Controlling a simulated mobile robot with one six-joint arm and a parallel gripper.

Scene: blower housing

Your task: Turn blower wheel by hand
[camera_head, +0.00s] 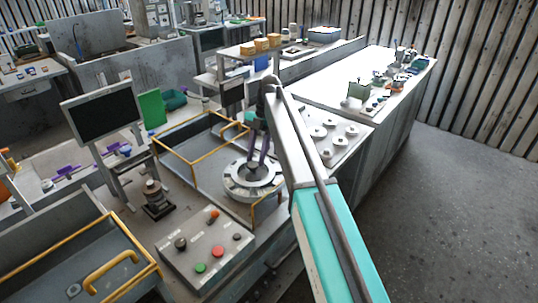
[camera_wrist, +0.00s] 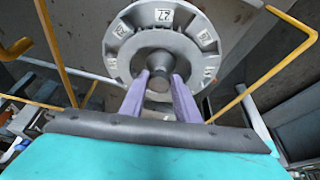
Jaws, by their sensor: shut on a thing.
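The blower wheel (camera_head: 272,182) is a pale grey ring with a dark hub in its middle, set near the front corner of a grey metal tray with yellow rails. In the wrist view the wheel (camera_wrist: 122,28) shows slots and white number labels round its rim. My gripper (camera_head: 253,163) reaches down over the wheel from above. Its two purple fingers, also in the wrist view (camera_wrist: 159,80), are shut on the round dark hub (camera_wrist: 158,82). The lower part of the hub is hidden between the fingers.
Yellow rails (camera_head: 184,160) run round the tray close to the wheel. A control box (camera_head: 207,250) with red, green and black buttons stands in front. A monitor (camera_head: 103,112) stands at left. A plate with several round knobs (camera_head: 331,137) lies to the right of my arm.

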